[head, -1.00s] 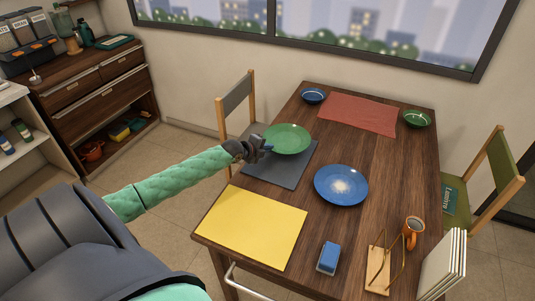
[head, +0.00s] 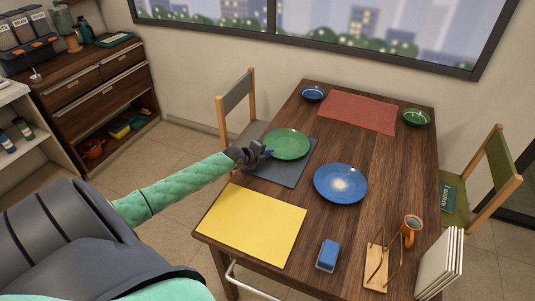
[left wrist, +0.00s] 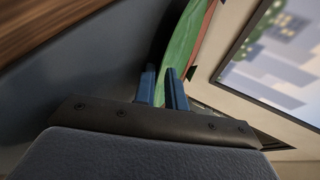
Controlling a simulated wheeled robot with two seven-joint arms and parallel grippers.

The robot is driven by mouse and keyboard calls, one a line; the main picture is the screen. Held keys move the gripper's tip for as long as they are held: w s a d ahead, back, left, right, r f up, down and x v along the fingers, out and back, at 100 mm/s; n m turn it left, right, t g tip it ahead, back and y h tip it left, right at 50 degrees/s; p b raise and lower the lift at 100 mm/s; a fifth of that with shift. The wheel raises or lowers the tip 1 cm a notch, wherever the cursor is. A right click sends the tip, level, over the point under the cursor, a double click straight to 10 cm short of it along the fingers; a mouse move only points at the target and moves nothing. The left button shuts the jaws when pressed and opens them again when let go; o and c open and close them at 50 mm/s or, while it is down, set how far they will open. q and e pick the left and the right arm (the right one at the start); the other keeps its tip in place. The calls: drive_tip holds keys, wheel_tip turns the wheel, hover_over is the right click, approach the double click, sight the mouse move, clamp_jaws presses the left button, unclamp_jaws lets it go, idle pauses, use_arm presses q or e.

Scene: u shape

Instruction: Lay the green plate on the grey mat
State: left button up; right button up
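The green plate (head: 288,143) is level over the far part of the grey mat (head: 280,174), at or just above its surface; I cannot tell if it touches. My left gripper (head: 265,153) is at the plate's near-left rim. In the left wrist view the green plate (left wrist: 184,45) runs down between the two blue fingers (left wrist: 163,88), which look closed on its rim. The grey mat (left wrist: 85,75) fills the left of that view, with a dark shadow beside the plate. My right gripper is not in view.
A blue plate (head: 341,183) lies right of the mat and a yellow mat (head: 252,225) in front. A red cloth (head: 357,113), blue bowl (head: 313,93) and green bowl (head: 415,117) are farther back. A grey chair (head: 238,105) stands behind the table's left edge.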

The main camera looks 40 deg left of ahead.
use_arm(q)
drive_tip(key=shift+r, duration=0.1)
